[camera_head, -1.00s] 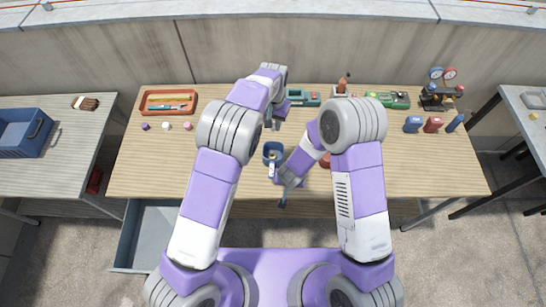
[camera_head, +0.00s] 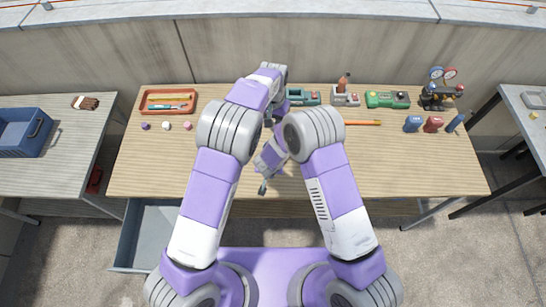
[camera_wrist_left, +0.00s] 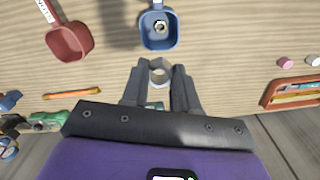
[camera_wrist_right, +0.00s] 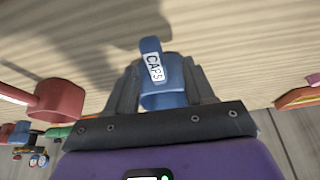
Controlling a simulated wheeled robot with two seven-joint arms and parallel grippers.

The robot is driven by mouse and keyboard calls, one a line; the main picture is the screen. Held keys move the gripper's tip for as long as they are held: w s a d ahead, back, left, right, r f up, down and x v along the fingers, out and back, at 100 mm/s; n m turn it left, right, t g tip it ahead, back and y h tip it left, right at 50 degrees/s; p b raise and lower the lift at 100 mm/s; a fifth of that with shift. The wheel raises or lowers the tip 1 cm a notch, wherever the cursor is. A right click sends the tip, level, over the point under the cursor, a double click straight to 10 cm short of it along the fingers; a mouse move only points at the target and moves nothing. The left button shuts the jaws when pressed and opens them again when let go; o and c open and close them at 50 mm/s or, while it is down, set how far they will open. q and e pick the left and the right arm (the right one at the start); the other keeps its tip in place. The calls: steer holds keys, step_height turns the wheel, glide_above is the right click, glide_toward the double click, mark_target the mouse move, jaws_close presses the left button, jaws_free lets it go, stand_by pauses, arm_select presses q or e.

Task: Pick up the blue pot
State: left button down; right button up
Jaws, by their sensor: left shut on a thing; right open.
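The blue pot (camera_wrist_right: 165,95) has a handle labelled CAPS. In the right wrist view it lies between the spread fingers of my right gripper (camera_wrist_right: 161,68), which is open; whether they touch it I cannot tell. In the left wrist view the blue pot (camera_wrist_left: 158,44) stands on the table with a small nut-like piece (camera_wrist_left: 161,27) inside, and no fingers show around it. My left gripper (camera_wrist_left: 159,75) is shut on a pale ring-like piece (camera_wrist_left: 160,70), beside the pot on its far side from me. My arms hide the pot in the head view.
A red pot (camera_wrist_left: 70,42) stands beside the blue one. An orange tray (camera_head: 168,101) is back left. The front left table is clear.

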steer(key=x, duration=0.5)
steer(key=shift+s+d+f, duration=0.15)
steer(key=shift+s+d, duration=0.05)
steer(key=shift+c, duration=0.4)
jaws_close()
